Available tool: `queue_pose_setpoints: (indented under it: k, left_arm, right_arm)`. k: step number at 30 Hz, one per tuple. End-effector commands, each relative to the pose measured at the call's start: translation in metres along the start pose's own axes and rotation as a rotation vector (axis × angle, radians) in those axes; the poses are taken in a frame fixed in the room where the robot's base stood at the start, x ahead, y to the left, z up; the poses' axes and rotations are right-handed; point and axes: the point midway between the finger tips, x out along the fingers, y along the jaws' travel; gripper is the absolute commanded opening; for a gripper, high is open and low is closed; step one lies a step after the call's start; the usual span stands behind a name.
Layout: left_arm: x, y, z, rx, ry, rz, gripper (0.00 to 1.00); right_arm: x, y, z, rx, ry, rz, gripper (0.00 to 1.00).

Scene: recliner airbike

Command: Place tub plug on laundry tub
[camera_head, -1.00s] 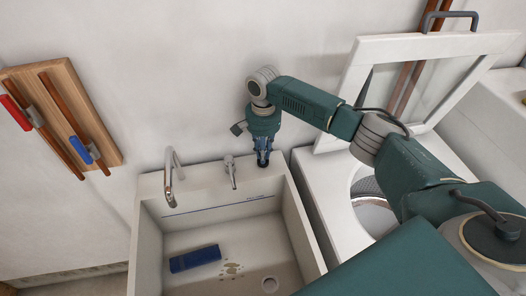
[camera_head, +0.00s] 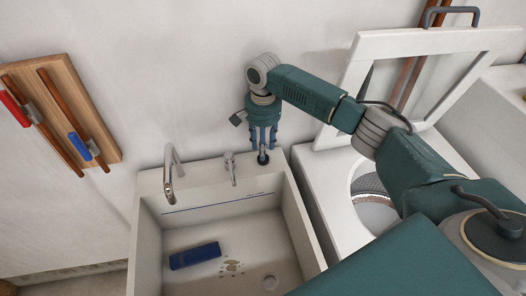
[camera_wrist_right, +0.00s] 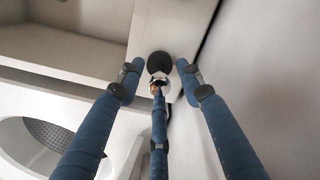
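The laundry tub (camera_head: 296,227) is a pale basin with a wide back ledge. The tub plug (camera_head: 263,158), small and dark, rests at the back right corner of that ledge. In the right wrist view, the plug (camera_wrist_right: 159,63) is a black disc with a pale metallic piece beside it. My right gripper (camera_head: 263,138) points down just above the plug. Its blue fingers (camera_wrist_right: 158,80) are spread apart, with the plug between and beyond their tips, seemingly clear of them. My left gripper is not in view.
A curved tap (camera_head: 170,172) and a smaller fitting (camera_head: 230,168) stand on the ledge left of the plug. A blue block (camera_head: 195,255) lies in the basin near the drain (camera_head: 270,282). An open-lidded white washer (camera_head: 320,190) stands close on the right.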

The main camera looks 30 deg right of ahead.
Motion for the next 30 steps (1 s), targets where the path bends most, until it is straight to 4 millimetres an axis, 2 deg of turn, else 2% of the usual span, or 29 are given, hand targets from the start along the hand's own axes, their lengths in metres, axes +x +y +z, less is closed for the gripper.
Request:
queue_pose_setpoints:
  k: [6,13,18,30]
  left_arm:
    - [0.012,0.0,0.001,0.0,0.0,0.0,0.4]
    - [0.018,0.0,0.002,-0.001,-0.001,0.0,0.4]
    - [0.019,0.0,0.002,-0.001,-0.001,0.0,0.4]
    - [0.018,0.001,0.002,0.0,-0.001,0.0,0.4]
  right_arm:
    - [-0.048,-0.001,-0.001,0.001,0.002,-0.005,0.36]
    - [-0.085,-0.001,0.0,0.0,0.001,-0.002,0.36]
    - [-0.096,0.0,0.0,0.001,0.0,0.001,0.36]
    - [-0.097,0.0,0.0,0.001,0.0,0.001,0.36]
